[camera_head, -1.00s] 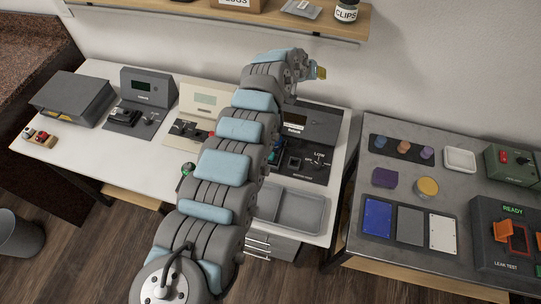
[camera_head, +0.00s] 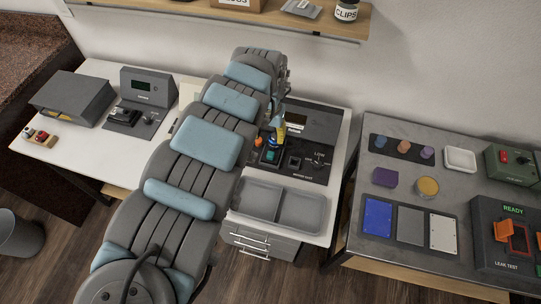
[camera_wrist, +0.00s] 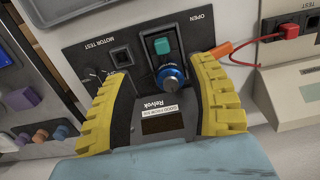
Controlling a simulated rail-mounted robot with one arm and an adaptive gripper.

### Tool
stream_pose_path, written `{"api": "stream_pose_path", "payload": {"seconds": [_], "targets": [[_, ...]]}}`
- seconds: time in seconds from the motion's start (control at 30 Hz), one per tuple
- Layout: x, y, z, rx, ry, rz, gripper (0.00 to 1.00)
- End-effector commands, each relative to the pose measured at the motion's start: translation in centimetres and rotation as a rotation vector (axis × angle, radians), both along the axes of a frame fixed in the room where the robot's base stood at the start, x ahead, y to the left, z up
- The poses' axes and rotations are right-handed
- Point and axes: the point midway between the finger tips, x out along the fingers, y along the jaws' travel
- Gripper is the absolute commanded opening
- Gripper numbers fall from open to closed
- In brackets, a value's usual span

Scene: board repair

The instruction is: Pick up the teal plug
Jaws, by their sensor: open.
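The teal plug (camera_wrist: 162,46) is a small teal block seated in a dark clamp on the motor test unit, near the word OPEN. In the head view it shows as a teal patch (camera_head: 270,155) on the unit's left side. A blue round part with a metal collar (camera_wrist: 172,78) stands right beside it. My gripper (camera_wrist: 158,66) has two yellow ridged fingers spread apart, with the blue part between them in the picture and the teal plug just past the tips. Nothing is held. In the head view my gripper (camera_head: 280,130) is partly hidden by my arm.
An orange lever (camera_wrist: 223,51) sticks out beside the clamp. A red plug with a cable (camera_wrist: 291,31) is on the neighbouring tester. The motor test unit (camera_head: 318,165) has a dial and a square socket. A grey divided tray (camera_head: 278,206) lies in front.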

Motion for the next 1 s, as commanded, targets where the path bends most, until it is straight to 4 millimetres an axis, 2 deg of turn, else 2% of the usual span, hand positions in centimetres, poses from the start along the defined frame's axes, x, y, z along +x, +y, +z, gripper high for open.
{"api": "stream_pose_path", "payload": {"seconds": [0.1,0.4,0.6,0.87,1.0], "targets": [[0.0,-0.3,-2.4,-0.004,0.000,-0.002,0.56],[0.0,-0.2,-7.1,-0.005,-0.001,0.000,0.56],[0.2,-0.1,-8.8,-0.002,-0.005,0.000,0.56],[0.2,-0.2,-9.9,-0.003,-0.004,-0.001,0.56],[0.4,-0.4,-11.2,-0.004,-0.004,-0.001,0.56]]}}
